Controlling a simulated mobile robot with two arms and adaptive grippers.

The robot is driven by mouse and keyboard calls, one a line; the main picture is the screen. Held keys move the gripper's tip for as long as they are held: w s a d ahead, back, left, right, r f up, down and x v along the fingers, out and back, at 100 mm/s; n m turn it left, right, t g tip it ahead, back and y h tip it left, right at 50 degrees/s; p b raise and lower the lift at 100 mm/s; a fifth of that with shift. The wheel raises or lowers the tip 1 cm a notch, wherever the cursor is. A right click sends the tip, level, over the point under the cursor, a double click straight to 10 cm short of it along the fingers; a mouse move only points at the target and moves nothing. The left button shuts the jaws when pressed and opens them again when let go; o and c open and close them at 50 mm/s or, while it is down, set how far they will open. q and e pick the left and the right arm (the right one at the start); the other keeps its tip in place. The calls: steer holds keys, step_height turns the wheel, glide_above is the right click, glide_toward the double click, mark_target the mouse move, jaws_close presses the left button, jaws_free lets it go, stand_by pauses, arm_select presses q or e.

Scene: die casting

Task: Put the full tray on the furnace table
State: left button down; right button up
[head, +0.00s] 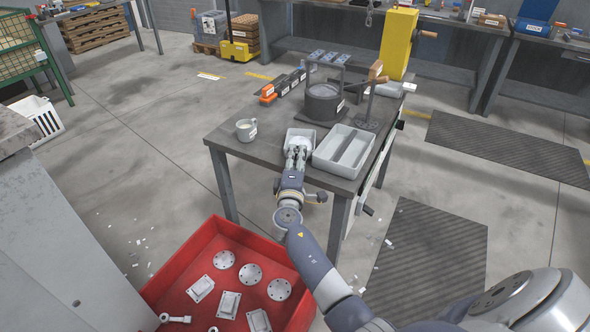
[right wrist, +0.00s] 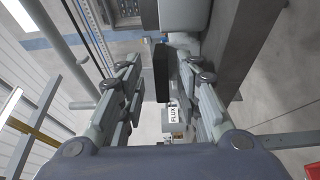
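The dark furnace table (head: 228,150) holds a round melting furnace (head: 322,104). I cannot tell which tray the task means. My right gripper (head: 297,153) is over the front edge of the small tray and partly covers it. In the right wrist view the fingers (right wrist: 160,75) stand apart, with a dark piece showing between them; I see no clear grip. My left gripper is out of view.
A red bin (head: 180,268) with several metal parts is on the floor in front. A grey cabinet (head: 50,240) stands at left. Dark mats (head: 435,245) cover the floor at right.

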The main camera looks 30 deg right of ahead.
steer(key=b+v, duration=0.1)
steer(key=v, duration=1.1)
